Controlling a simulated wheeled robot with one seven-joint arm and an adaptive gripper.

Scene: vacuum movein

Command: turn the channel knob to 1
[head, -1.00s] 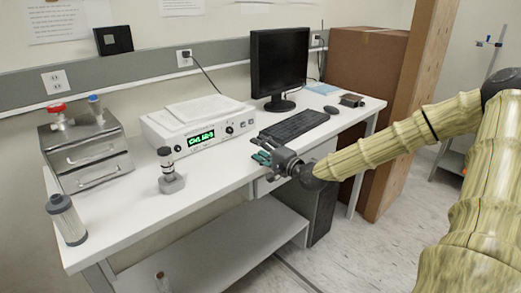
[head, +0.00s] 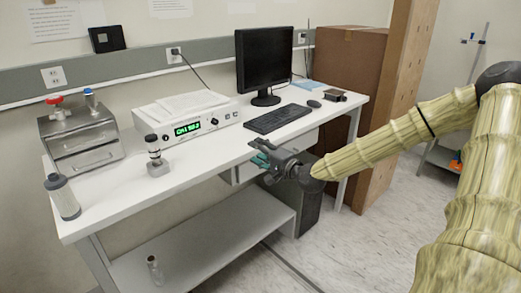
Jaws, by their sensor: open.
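A white instrument box (head: 186,116) stands on the white table with a lit green display (head: 188,128) on its front. My gripper (head: 262,160) is open and empty at the table's front edge, to the right of and nearer than the instrument. It is clear of the knobs. Its fingers have greenish pads and point left.
A keyboard (head: 278,118) and monitor (head: 268,62) stand right of the instrument. A small grey device (head: 155,158) stands in front of it. A metal drawer box (head: 82,138) and a grey cylinder (head: 62,197) are at left. A vial (head: 154,268) is on the lower shelf.

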